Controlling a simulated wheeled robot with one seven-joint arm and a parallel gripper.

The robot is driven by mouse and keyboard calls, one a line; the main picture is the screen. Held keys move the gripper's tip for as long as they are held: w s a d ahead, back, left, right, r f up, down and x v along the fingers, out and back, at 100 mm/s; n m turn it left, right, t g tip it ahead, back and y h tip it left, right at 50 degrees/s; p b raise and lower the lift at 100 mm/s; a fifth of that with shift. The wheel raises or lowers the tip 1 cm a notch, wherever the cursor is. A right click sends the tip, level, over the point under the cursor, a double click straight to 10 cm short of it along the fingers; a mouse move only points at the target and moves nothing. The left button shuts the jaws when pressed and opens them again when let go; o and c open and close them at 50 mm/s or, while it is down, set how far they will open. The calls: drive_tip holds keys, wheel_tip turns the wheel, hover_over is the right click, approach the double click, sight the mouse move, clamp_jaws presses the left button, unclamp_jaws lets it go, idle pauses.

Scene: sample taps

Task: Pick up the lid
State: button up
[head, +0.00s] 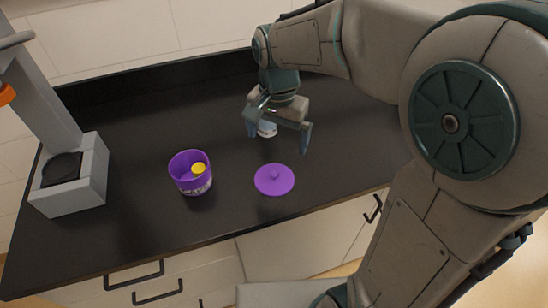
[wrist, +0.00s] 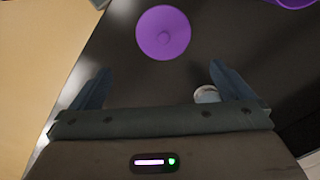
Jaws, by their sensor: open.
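The lid is a flat purple disc with a small knob at its middle. In the head view the lid (head: 274,180) lies on the black counter near its front edge. In the wrist view the lid (wrist: 163,33) shows beyond the fingertips, near the top middle. My gripper (head: 279,133) is open above the counter, behind the lid in the head view. In the wrist view my gripper (wrist: 158,82) has its two fingers spread wide with nothing held between them. The lid is apart from both fingers.
A purple open pot (head: 191,174) with something yellow inside stands left of the lid. A small white object (head: 266,129) sits on the counter by my gripper. A grey machine (head: 70,170) stands at the left. The black counter (head: 130,225) is otherwise mostly clear.

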sight(274, 173)
drive_tip(key=f, duration=0.9)
drive_tip(key=shift+w+a+f, duration=0.15)
drive_tip(key=shift+a+f, duration=0.1)
drive_tip(key=shift+w+f+p, duration=0.1)
drive_tip(key=shift+f+p, duration=0.35)
drive_tip(key=shift+f, duration=1.7)
drive_tip(key=c, duration=0.6)
